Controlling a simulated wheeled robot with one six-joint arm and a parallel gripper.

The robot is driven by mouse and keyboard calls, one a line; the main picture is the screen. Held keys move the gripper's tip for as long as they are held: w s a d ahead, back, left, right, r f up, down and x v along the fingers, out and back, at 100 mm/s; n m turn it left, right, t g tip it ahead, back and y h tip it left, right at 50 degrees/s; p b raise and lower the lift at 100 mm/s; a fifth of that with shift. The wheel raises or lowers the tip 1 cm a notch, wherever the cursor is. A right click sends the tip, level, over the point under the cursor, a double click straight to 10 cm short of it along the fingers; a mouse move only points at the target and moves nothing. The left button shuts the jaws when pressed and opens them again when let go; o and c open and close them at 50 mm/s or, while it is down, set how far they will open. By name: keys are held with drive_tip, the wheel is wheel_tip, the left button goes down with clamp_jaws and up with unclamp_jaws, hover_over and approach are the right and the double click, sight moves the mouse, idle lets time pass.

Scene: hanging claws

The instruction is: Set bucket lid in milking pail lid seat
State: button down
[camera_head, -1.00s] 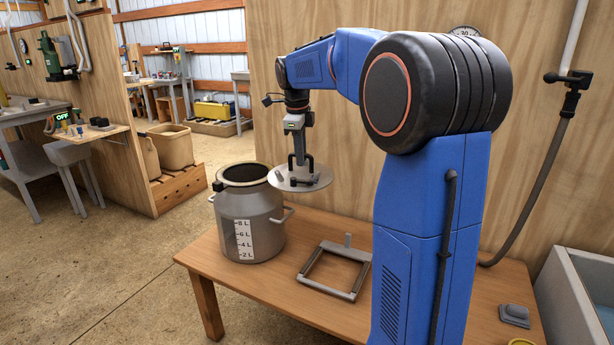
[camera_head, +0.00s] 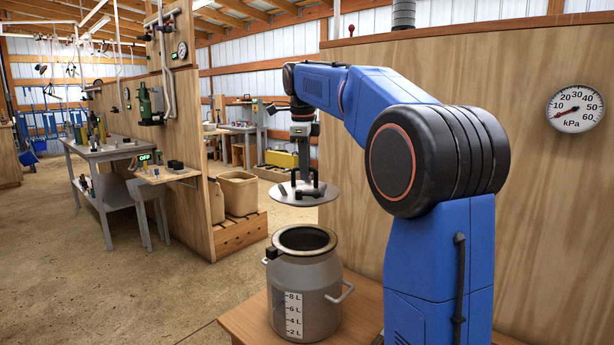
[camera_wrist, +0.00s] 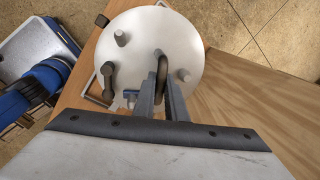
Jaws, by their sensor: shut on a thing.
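The bucket lid (camera_head: 326,194) is a round grey metal disc with a handle and small stubs on top. My gripper (camera_head: 303,182) is shut on the lid's handle; in the wrist view the fingers (camera_wrist: 162,98) close around the dark upright handle (camera_wrist: 161,68). The lid hangs roughly level. The grey milking pail (camera_head: 325,300), with litre marks, stands upright on the wooden table. Its round open mouth, the lid seat (camera_head: 304,238), shows below the lid with a clear gap between them. The lid's underside is hidden.
The wooden table (camera_head: 250,322) carries the pail. A wooden panel wall (camera_head: 545,220) with a pressure gauge (camera_head: 576,108) stands behind my arm. A wooden partition with a small shelf (camera_head: 168,175) and bins (camera_head: 238,193) lies farther back on the left.

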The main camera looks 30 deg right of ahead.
drive_tip(key=shift+r, duration=0.1)
idle(0.3)
wheel_tip(320, 180, down, 12)
idle(1.5)
drive_tip(key=shift+f, duration=1.5)
idle(1.1)
drive_tip(key=c, duration=1.7)
unclamp_jaws()
drive_tip(key=shift+s, duration=0.1)
drive_tip(key=r, duration=0.5)
drive_tip(key=s+a+r, duration=0.1)
drive_tip(key=r, duration=0.5)
drive_tip(key=s+r, duration=0.1)
drive_tip(key=r, duration=0.5)
drive_tip(key=shift+a+r, duration=0.15)
drive_tip(key=shift+a, duration=0.2)
